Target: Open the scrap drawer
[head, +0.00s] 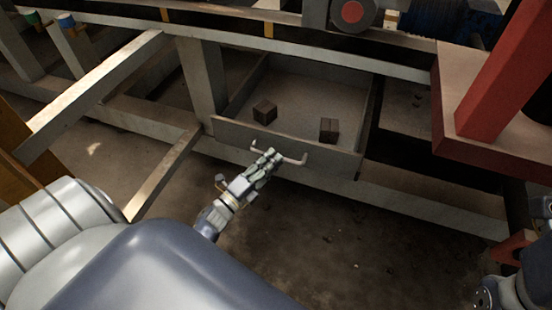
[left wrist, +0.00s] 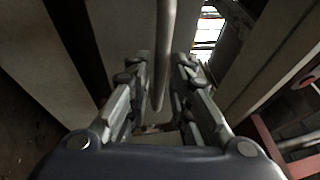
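The scrap drawer (head: 224,130) is a grey metal drawer under the bench frame. It stands pulled out, with its inside visible from above. Two brown blocks lie in it, one at the left (head: 264,111) and one at the right (head: 328,131). A pale bar handle (head: 296,160) sits on its front. My left gripper (head: 270,158) is at the handle.
Grey frame beams (head: 430,204) run under and beside the drawer. A red post (head: 505,70) on a red-edged base stands at the right. An orange-brown panel (head: 22,170) is at the left. The dark floor (head: 330,240) in front of the drawer looks mostly free.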

